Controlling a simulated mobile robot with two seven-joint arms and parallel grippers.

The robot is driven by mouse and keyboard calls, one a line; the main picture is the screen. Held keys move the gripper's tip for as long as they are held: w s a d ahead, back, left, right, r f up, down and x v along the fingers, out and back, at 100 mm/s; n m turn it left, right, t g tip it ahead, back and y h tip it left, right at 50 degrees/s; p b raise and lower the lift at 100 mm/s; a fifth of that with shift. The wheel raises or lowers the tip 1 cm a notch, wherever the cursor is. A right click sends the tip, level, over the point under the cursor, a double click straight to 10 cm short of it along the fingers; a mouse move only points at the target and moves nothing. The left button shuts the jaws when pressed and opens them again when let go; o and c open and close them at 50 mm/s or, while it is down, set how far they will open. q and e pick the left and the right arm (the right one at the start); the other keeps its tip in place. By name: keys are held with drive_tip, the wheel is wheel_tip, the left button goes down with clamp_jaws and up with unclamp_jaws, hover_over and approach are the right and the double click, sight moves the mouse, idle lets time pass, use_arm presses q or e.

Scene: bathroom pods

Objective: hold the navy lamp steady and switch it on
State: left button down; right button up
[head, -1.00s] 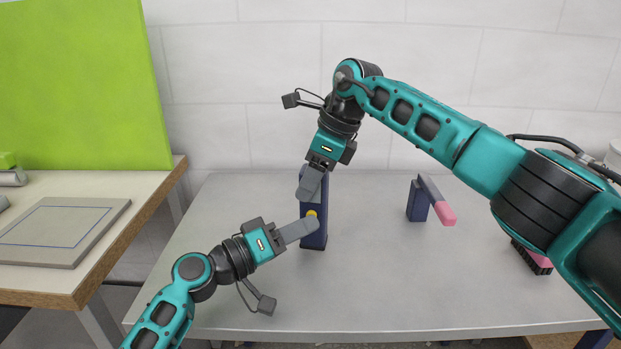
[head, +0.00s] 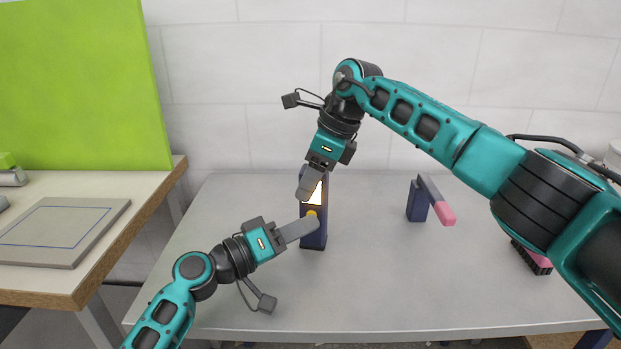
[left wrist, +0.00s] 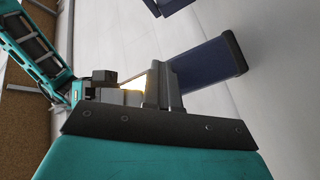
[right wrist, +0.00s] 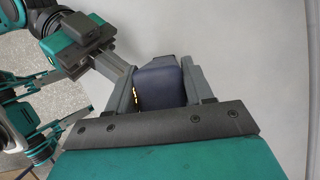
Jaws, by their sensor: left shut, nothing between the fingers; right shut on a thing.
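The navy lamp (head: 315,237) stands upright on the grey table, with a glowing pale panel (head: 315,196) on its upper front and a yellow button (head: 312,213) below it. My right gripper (head: 310,187) comes from above and is shut on the lamp's top; the right wrist view shows the navy top (right wrist: 159,84) between its fingers. My left gripper (head: 308,225) is shut and empty, its tips at the lamp's front beside the button, which they partly cover. In the left wrist view the lamp's navy body (left wrist: 208,71) lies beyond the fingers (left wrist: 165,85).
Another navy object with a grey arm and pink end (head: 418,202) stands to the right on the table. A dark bristled item with pink (head: 532,258) is at the far right, partly behind my right arm. A side table (head: 150,190) with a grey slab (head: 62,232) is left.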

use_arm(q)
drive_tip(key=shift+s+a, duration=0.15)
drive_tip(key=shift+s, duration=0.4)
drive_tip(key=shift+s+a, duration=0.15)
drive_tip(key=shift+s, duration=0.85)
drive_tip(key=shift+s+a, duration=0.2)
drive_tip(key=shift+s, duration=0.75)
drive_tip(key=shift+s+a, duration=0.15)
drive_tip(key=shift+s, duration=0.85)
use_arm(e)
drive_tip(key=o, duration=1.2)
drive_tip(key=shift+o, duration=0.2)
drive_tip(key=shift+r, duration=0.15)
